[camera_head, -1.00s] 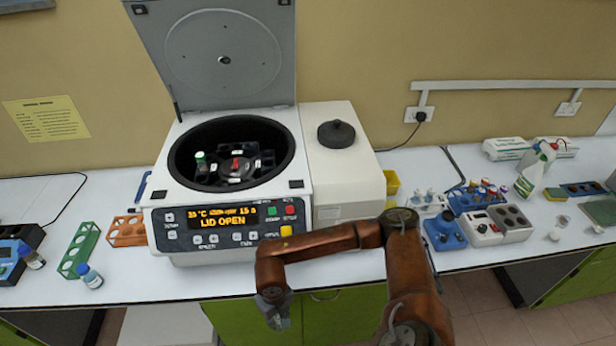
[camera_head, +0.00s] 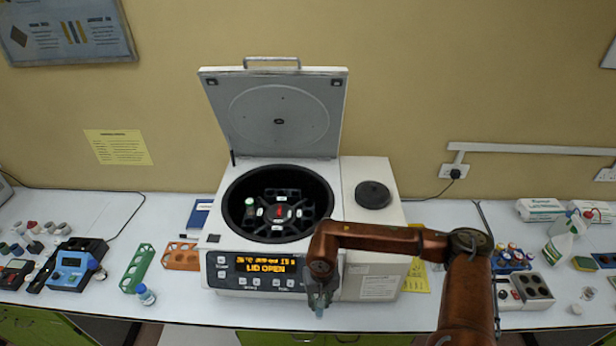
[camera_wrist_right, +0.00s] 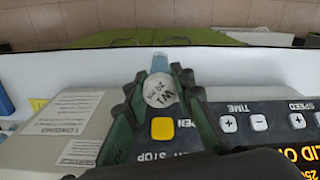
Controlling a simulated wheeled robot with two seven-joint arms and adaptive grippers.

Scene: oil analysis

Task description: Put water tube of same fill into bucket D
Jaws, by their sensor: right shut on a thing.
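My right gripper (camera_head: 319,300) is in front of the centrifuge's lower front panel, by the bench's front edge. In the right wrist view the gripper (camera_wrist_right: 160,95) is shut on a tube with a round white cap (camera_wrist_right: 158,92) bearing handwriting; a pale translucent part (camera_wrist_right: 160,63) shows beyond the cap. Its fill cannot be seen. The white centrifuge (camera_head: 212,258) has its lid (camera_head: 279,115) up and its display reads LID OPEN. In its dark bowl, the rotor (camera_head: 280,212) holds a green-capped tube (camera_head: 250,203) at the left. White bucket labels are too small to read. My left gripper is out of view.
Left of the centrifuge are an orange rack (camera_head: 180,257), a green rack (camera_head: 138,268) and a blue-capped bottle (camera_head: 145,294). The raised lid stands behind the bowl. A black knob (camera_head: 374,195) tops the right housing.

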